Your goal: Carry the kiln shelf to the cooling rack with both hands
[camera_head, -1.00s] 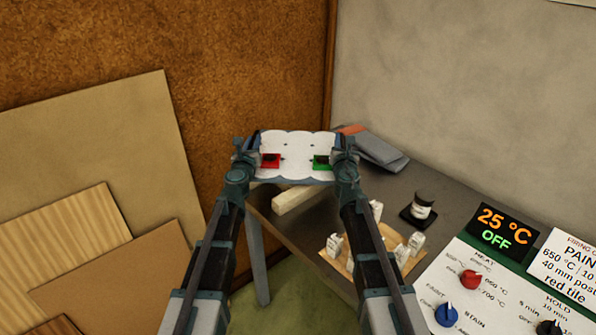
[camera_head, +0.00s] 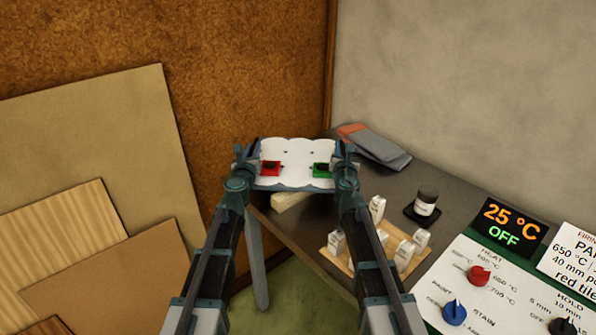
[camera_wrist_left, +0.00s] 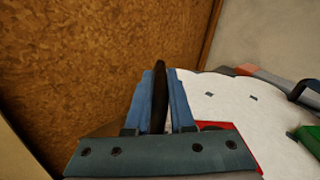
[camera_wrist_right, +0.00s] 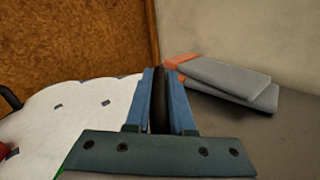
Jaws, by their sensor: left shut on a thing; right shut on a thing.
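The kiln shelf (camera_head: 295,153), a white board with scalloped edges, is held in front of me between my two grippers. A red tile (camera_head: 270,169) lies near its left end and a green tile (camera_head: 322,171) near its right end. My left gripper (camera_head: 244,155) is shut on a dark handle (camera_wrist_left: 160,90) at the shelf's left end. My right gripper (camera_head: 345,155) is shut on a dark handle (camera_wrist_right: 158,95) at the right end. The shelf appears above the far left part of the table. I cannot make out a cooling rack.
A control panel (camera_head: 500,285) is at right. Boards (camera_head: 95,170) lean at left.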

